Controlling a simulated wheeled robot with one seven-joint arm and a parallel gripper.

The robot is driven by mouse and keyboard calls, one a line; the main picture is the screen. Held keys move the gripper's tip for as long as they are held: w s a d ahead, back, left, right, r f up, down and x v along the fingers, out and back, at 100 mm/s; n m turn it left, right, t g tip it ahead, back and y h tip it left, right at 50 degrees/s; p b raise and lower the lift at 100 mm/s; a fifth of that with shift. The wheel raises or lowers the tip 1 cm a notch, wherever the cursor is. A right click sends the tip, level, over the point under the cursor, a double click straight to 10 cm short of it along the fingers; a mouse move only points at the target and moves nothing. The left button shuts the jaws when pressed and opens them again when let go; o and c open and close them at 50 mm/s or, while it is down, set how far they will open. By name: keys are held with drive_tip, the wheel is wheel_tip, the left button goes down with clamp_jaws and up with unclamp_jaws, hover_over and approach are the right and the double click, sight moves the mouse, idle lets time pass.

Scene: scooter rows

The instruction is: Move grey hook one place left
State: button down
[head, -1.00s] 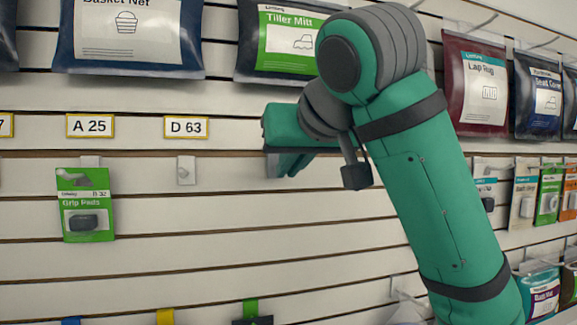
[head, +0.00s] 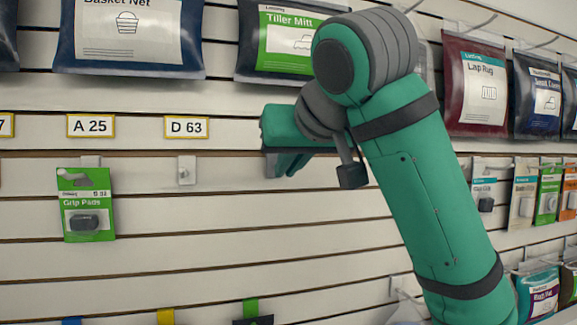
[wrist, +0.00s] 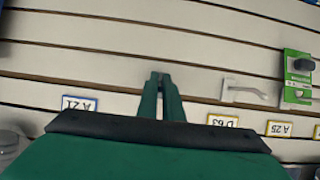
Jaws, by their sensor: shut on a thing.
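My gripper (head: 290,163) is at the slatted wall, right of the D 63 label. In the wrist view its green fingers (wrist: 162,85) are close together, pointing at the slats. They are shut on a small grey piece, which I take to be the grey hook (head: 271,166); it is mostly hidden by the fingers. Another pale hook (head: 186,170) is empty on the wall below the D 63 label (head: 186,127). It also shows in the wrist view (wrist: 245,91), right of the fingers.
Green Grip Pads (head: 86,206) hang below the A 25 label (head: 90,125). The A 21 label (wrist: 79,103) shows in the wrist view. A Tiller Mitt bag (head: 285,40) hangs above my gripper. Small packs (head: 525,190) hang at right.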

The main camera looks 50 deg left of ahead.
drive_tip(key=shift+w+a, duration=0.1)
drive_tip(key=shift+a, duration=0.35)
drive_tip(key=shift+w, duration=0.2)
idle(0.4)
drive_tip(key=shift+s, duration=0.15)
drive_tip(key=shift+f, duration=0.1)
drive_tip(key=shift+a+f, duration=0.1)
drive_tip(key=shift+f, duration=0.1)
idle(0.8)
drive_tip(key=shift+w+f, duration=0.2)
idle(0.5)
